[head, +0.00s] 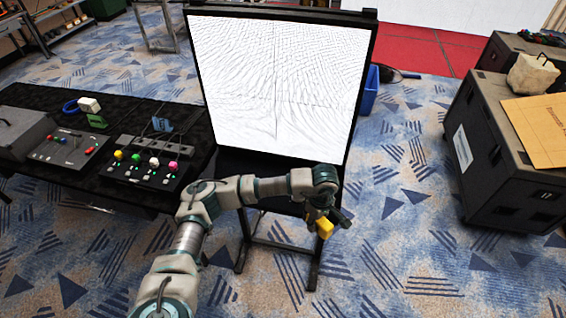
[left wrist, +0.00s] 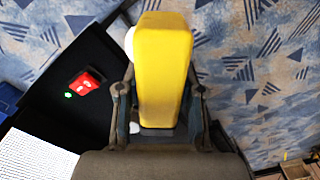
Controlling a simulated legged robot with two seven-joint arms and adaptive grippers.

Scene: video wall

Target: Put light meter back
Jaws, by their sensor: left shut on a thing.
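The light meter, a yellow block (head: 324,228), is at the end of my left arm in the head view. In the left wrist view the yellow body (left wrist: 163,70) fills the middle, with a rounded white part at its upper left. My left gripper (head: 320,217) is shut on it, with a finger on either side. It holds the meter in front of the lower right part of the panel stand, above the carpet. A black surface (left wrist: 60,120) with a red item (left wrist: 86,86) and a small green light lies left of the meter in the wrist view. My right gripper is not in view.
A white patterned panel (head: 275,85) stands on a black frame behind my left arm. A black table (head: 180,110) with control boxes is at the left. A black case (head: 490,150) with cardboard stands at the right. Open carpet lies between the case and the stand.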

